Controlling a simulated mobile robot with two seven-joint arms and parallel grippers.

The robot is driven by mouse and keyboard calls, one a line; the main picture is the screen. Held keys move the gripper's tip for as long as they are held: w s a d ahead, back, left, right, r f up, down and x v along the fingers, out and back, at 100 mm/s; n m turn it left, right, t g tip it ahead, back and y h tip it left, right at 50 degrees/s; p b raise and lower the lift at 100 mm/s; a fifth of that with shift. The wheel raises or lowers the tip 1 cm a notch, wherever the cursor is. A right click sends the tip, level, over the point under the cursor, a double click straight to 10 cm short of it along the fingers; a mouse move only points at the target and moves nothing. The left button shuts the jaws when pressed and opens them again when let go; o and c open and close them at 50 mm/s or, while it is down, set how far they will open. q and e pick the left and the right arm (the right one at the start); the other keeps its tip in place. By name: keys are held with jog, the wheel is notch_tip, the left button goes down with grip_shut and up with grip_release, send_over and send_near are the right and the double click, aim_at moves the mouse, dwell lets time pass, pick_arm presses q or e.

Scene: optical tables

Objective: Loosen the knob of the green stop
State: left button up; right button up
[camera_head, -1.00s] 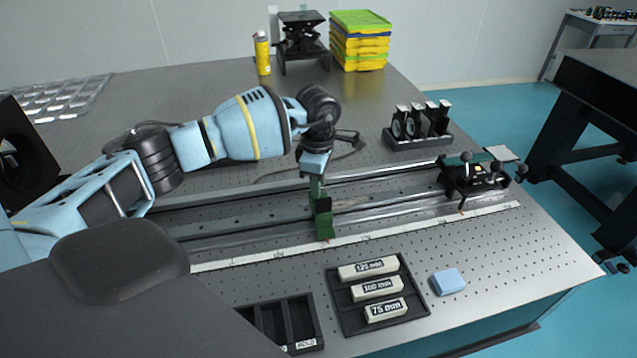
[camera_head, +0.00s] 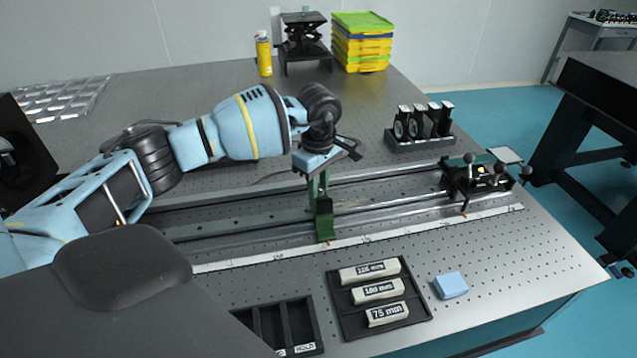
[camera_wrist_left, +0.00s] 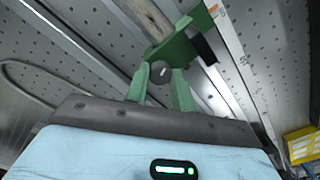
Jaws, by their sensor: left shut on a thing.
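The green stop (camera_head: 325,228) sits upright on the near rail of the long bench. In the left wrist view it is the green block (camera_wrist_left: 203,40) at the top, with a dark piece on its right side. Its round dark knob (camera_wrist_left: 160,71) shows in the wrist view between two green fingers. My left gripper (camera_head: 319,196) points down from above onto the stop. Its fingers (camera_wrist_left: 161,82) are shut on the knob, one on each side. In the head view the knob is hidden by the fingers. My right gripper is in neither view.
A carriage with ball-ended levers (camera_head: 480,180) stands at the rails' right end. A holder of lenses (camera_head: 420,140) is behind the rails. A white scale (camera_head: 400,234) runs along the front. A tray of labelled blocks (camera_head: 338,292) and a blue block (camera_head: 450,285) lie nearer.

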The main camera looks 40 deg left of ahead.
pick_arm(q)
jog(key=o, duration=1)
jog(key=shift+r, duration=3.95)
